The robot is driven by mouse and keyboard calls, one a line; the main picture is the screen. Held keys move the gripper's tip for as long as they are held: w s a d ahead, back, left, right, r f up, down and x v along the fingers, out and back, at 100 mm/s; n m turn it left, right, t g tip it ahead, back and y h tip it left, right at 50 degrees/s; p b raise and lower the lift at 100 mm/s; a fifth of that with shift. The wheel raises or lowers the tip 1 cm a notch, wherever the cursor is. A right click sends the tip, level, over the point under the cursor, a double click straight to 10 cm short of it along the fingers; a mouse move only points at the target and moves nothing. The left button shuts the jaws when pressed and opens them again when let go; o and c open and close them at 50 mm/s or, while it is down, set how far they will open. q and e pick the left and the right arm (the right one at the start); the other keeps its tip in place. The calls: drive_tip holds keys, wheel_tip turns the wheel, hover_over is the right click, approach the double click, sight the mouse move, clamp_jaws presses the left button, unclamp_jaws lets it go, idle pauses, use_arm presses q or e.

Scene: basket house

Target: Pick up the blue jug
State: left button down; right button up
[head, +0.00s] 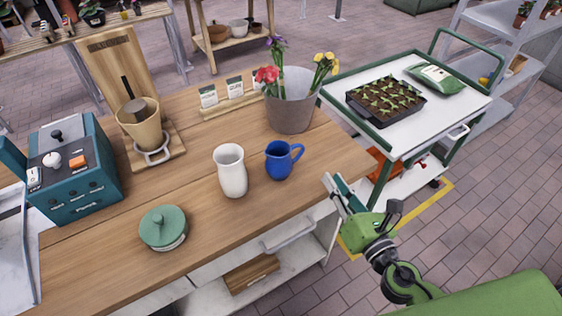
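The blue jug (280,160) stands upright on the wooden counter (110,215), near its right front part. Its handle points to the right. A white vase (231,171) stands just to its left, a small gap apart. My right gripper (333,180) is to the right of the jug, by the counter's front right edge, and apart from the jug. It is seen at an angle, and I cannot tell how far its fingers are apart. My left gripper is not in view.
A grey bucket of flowers (290,107) stands behind the jug. A green lidded pot (163,228), a coffee dripper (140,123) and a teal machine (75,170) are further left. A white cart (400,132) with seedlings stands at the right. Counter in front of the jug is clear.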

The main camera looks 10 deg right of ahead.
sight(303, 152)
drive_tip(key=w+a+p, duration=0.1)
drive_tip(key=w, duration=0.1)
drive_tip(key=w+a+n+p, duration=0.1)
drive_tip(key=w, duration=0.2)
drive_tip(key=w+a+f+n+y+p, duration=0.1)
drive_tip(key=w, duration=0.2)
drive_tip(key=shift+a+f+g, duration=0.1)
drive_tip(key=shift+a+g, duration=0.15)
drive_tip(key=shift+g, duration=0.05)
drive_tip(key=shift+w+a+p, duration=0.15)
drive_tip(key=shift+w+p, duration=0.15)
drive_tip(key=shift+w, duration=0.2)
drive_tip(key=x, duration=0.3)
drive_tip(key=shift+w+p, duration=0.3)
drive_tip(key=shift+w+a, duration=0.15)
drive_tip(key=shift+w, duration=0.25)
drive_tip(key=shift+s, duration=0.15)
clamp_jaws()
